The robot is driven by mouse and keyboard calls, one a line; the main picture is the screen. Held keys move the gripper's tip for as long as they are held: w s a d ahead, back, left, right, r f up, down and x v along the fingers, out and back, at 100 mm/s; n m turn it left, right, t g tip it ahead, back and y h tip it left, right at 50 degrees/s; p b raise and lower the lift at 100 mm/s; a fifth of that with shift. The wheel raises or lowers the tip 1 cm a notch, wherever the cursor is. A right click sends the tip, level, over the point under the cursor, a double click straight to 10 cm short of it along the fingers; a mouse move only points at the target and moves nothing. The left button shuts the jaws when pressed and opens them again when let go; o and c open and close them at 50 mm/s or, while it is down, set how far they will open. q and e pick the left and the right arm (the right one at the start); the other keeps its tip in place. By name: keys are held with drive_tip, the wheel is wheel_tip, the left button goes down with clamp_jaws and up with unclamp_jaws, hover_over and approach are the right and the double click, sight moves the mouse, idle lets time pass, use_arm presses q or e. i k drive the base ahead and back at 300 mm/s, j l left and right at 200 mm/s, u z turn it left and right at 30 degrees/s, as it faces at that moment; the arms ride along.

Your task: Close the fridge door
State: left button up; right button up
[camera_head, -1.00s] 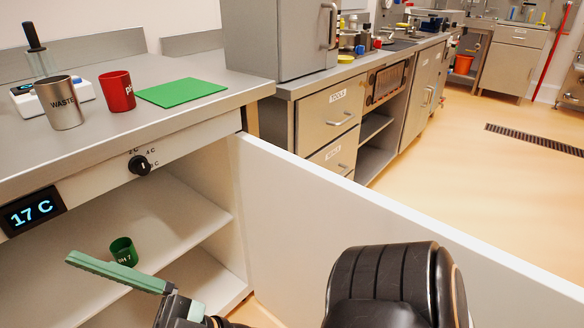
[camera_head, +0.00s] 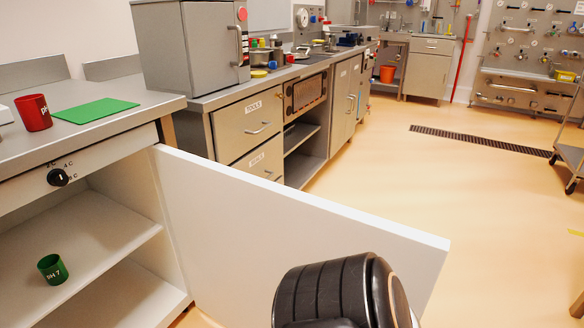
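The white fridge door (camera_head: 285,225) stands wide open, hinged at the right side of the fridge opening and reaching out to the right across the view. Its free end (camera_head: 432,250) is visible. The fridge (camera_head: 85,240) is under the counter at left, with a dark knob (camera_head: 58,177) on its front panel. A green pH 7 cup (camera_head: 53,269) stands on its shelf. A black, ribbed arm part of mine is at the bottom centre, in front of the door. Neither gripper's fingers show.
A red cup (camera_head: 34,113) and a green mat (camera_head: 96,110) are on the counter (camera_head: 150,108). Grey drawers (camera_head: 247,125) and a cabinet stand behind the door. Open floor (camera_head: 480,220) lies to the right, with a trolley (camera_head: 572,160) at the far right edge.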

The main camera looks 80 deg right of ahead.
sight(238, 234)
drive_tip(key=k+l, duration=0.15)
drive_tip(key=k, duration=0.25)
drive_tip(key=k+l, duration=0.2)
drive_tip(key=k, duration=0.2)
drive_tip(key=k+l, duration=0.55)
drive_tip(key=l, duration=0.15)
drive_tip(key=k+l, duration=0.15)
drive_tip(key=l, duration=0.3)
drive_tip(key=k+l, duration=0.1)
drive_tip(key=l, duration=0.3)
drive_tip(key=k+l, duration=0.15)
drive_tip(key=l, duration=0.3)
drive_tip(key=k+l, duration=0.1)
drive_tip(key=l, duration=0.35)
drive_tip(key=k+l, duration=0.15)
drive_tip(key=l, duration=0.2)
drive_tip(key=k+l+u, duration=0.15)
drive_tip(key=l, duration=0.25)
